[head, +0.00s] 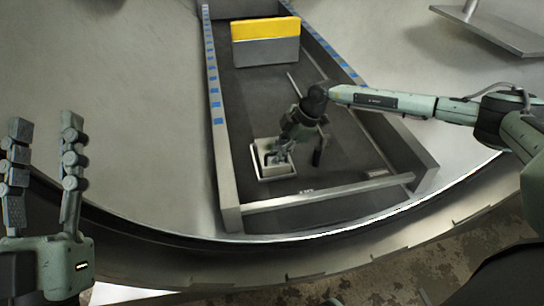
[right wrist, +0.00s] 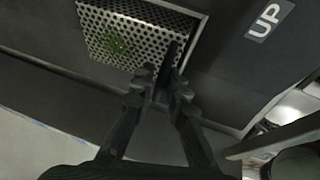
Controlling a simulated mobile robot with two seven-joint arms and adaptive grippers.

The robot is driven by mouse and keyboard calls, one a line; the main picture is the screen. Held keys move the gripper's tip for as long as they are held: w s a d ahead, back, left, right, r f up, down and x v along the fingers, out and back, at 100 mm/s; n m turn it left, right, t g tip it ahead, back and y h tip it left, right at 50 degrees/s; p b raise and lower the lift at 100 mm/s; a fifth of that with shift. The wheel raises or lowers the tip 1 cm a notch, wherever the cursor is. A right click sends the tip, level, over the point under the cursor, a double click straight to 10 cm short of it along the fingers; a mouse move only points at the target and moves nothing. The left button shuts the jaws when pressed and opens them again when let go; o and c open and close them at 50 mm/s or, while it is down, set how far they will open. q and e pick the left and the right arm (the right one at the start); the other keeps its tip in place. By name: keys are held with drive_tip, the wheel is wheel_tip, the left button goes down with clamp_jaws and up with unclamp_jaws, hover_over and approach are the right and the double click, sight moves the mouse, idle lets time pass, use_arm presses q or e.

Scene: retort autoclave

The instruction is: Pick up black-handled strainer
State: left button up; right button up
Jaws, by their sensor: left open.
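The strainer (right wrist: 125,38) is a square perforated metal basket with some green stuff on it in the right wrist view. In the head view, a pale square-rimmed container (head: 272,172) marks the same spot on the dark conveyor bed. A black bar, which looks like its handle (right wrist: 173,55), reaches the right fingertips. My right gripper (head: 277,155) is over the container; in the wrist view its fingers (right wrist: 163,84) are close together around or beside the bar. Whether they grip it cannot be told. My left gripper (head: 44,140) is open and empty, far left, away from the strainer.
The dark bed (head: 340,175) has raised metal side rails with blue marks and a front crossbar (head: 330,191). A yellow-and-grey block (head: 266,42) stands at the back. An "UP" label (right wrist: 269,18) lies beside the strainer. A metal plate (head: 490,30) is at upper right.

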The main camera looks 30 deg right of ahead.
clamp_jaws()
drive_tip(key=shift+r, duration=0.1)
drive_tip(key=shift+r, duration=0.5)
wheel_tip(320, 180, up, 8)
drive_tip(key=shift+r+p, duration=0.1)
drive_tip(key=shift+p, duration=0.9)
use_arm(q)
drive_tip(key=w+a+f+g+y+p, duration=0.1)
drive_tip(key=w+f+g+y, duration=0.1)
drive_tip(key=f+g, duration=0.4)
drive_tip(key=shift+w+f+y, duration=0.4)
drive_tip(key=shift+w+f, duration=0.15)
drive_tip(key=shift+f, duration=1.55)
use_arm(e)
wheel_tip(320, 180, up, 9)
use_arm(q)
drive_tip(key=shift+r, duration=0.1)
